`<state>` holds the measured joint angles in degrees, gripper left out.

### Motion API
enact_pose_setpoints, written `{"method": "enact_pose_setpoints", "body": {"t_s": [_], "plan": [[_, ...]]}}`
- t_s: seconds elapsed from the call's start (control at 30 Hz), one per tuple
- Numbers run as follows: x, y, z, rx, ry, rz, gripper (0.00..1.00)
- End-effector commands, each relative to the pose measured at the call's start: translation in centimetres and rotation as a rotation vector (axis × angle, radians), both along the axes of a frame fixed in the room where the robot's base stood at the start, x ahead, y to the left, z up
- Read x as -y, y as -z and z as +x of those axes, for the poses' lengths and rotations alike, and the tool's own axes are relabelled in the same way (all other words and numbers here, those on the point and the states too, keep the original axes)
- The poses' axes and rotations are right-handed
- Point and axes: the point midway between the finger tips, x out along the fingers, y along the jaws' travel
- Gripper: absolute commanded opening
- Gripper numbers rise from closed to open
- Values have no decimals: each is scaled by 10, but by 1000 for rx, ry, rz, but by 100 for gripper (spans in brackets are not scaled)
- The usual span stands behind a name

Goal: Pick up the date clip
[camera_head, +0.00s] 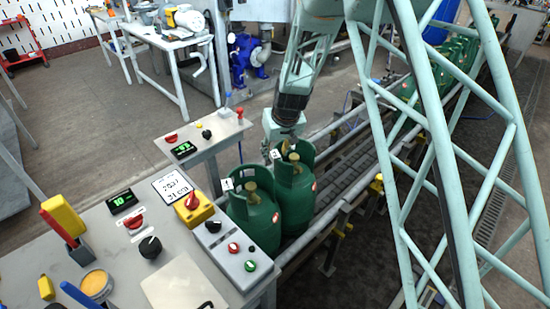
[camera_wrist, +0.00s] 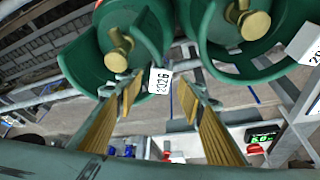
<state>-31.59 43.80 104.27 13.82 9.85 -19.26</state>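A white date clip (camera_wrist: 159,81) reading 2026 sits on the rim of a green gas cylinder's collar (camera_wrist: 82,72) in the wrist view. My gripper (camera_wrist: 162,88) is open, with its gold-padded fingers on either side of the clip and gaps between. In the head view, my gripper (camera_head: 284,137) is low over the farther cylinder (camera_head: 295,195), whose clip (camera_head: 275,154) shows at the collar. A second clip (camera_head: 227,184) is on the nearer cylinder (camera_head: 254,218); it also shows at the right edge of the wrist view (camera_wrist: 305,42).
The cylinders stand on a conveyor (camera_head: 345,165), with more cylinders farther back. A control desk (camera_head: 110,260) with buttons, knobs and displays is at the left. A smaller panel (camera_head: 205,138) is close to my gripper. Brass valves (camera_wrist: 118,48) rise inside the collars.

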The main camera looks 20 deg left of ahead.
Motion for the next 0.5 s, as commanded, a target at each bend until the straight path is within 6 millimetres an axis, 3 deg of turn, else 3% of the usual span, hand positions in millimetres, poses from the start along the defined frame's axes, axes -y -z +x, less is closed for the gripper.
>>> {"method": "enact_pose_setpoints", "body": {"t_s": [0.2,0.5], "plan": [[-4,18,6,0,-1,0,35],[-6,22,8,1,-1,0,35]]}}
